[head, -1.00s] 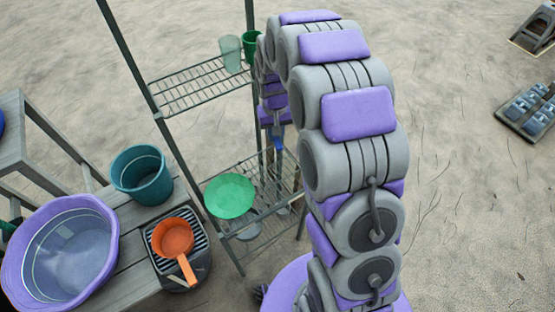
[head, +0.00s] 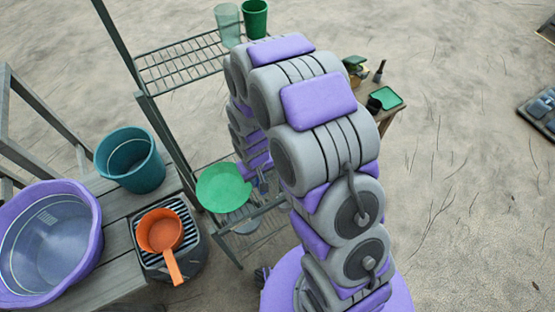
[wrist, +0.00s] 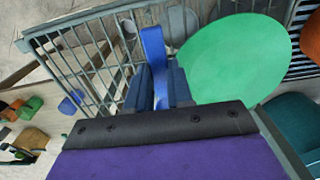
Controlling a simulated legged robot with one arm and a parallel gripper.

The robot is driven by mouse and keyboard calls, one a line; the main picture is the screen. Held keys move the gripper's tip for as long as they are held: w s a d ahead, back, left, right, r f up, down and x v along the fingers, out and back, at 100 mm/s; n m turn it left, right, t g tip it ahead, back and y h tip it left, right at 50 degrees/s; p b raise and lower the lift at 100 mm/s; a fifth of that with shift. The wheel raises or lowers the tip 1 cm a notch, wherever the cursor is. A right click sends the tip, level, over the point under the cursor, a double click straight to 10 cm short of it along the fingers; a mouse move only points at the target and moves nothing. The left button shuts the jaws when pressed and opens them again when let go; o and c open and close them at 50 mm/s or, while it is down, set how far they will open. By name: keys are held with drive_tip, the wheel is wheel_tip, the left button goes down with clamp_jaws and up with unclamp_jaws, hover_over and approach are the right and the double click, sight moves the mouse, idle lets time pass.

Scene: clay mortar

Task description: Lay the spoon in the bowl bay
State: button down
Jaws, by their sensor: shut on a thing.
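My gripper (wrist: 157,82) is shut on a long blue thing, seemingly the spoon (wrist: 152,44), in the wrist view. The spoon points away from the fingers, over the wire shelf. In the head view my arm mostly hides the gripper (head: 263,184), which is low beside the green bowl. The round green bowl (head: 222,187) sits on the lower part of the wire rack; it also shows in the wrist view (wrist: 237,58), just right of the spoon. A grey round dish (wrist: 181,22) lies beyond it. I cannot tell which part is the bowl bay, or whether the spoon touches the rack.
The rack's upper shelf (head: 180,68) holds a pale cup (head: 228,24) and a green cup (head: 255,18). At left, a wooden bench bears a purple basin (head: 92,245), a teal bucket (head: 130,160) and an orange pan (head: 160,231). A small table stands right of my arm.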

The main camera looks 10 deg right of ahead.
drive_tip(key=w+d+b, duration=0.1)
drive_tip(key=w+d, duration=0.1)
drive_tip(key=d, duration=0.1)
drive_tip(key=w+d+f, duration=0.1)
drive_tip(key=w+d, duration=0.2)
drive_tip(key=d, duration=0.1)
drive_tip(key=w+d+b, duration=0.1)
drive_tip(key=w+d, duration=0.2)
drive_tip(key=d, duration=0.1)
drive_tip(key=shift+w+d+f+b, duration=0.15)
drive_tip(key=shift+d+f+b, duration=0.05)
drive_tip(key=shift+d+b, duration=0.1)
drive_tip(key=shift+w+d, duration=0.25)
drive_tip(key=shift+d, duration=0.45)
wheel_tip(320, 180, down, 3)
drive_tip(key=shift+a+f+b, duration=0.1)
drive_tip(key=shift+f+b, duration=0.1)
drive_tip(key=shift+b, duration=0.5)
drive_tip(key=shift+w+a+f, duration=0.1)
drive_tip(key=shift+a+f, duration=0.05)
drive_tip(key=shift+a, duration=0.15)
drive_tip(key=c, duration=1)
unclamp_jaws()
drive_tip(key=shift+d, duration=0.4)
drive_tip(key=shift+a, duration=0.15)
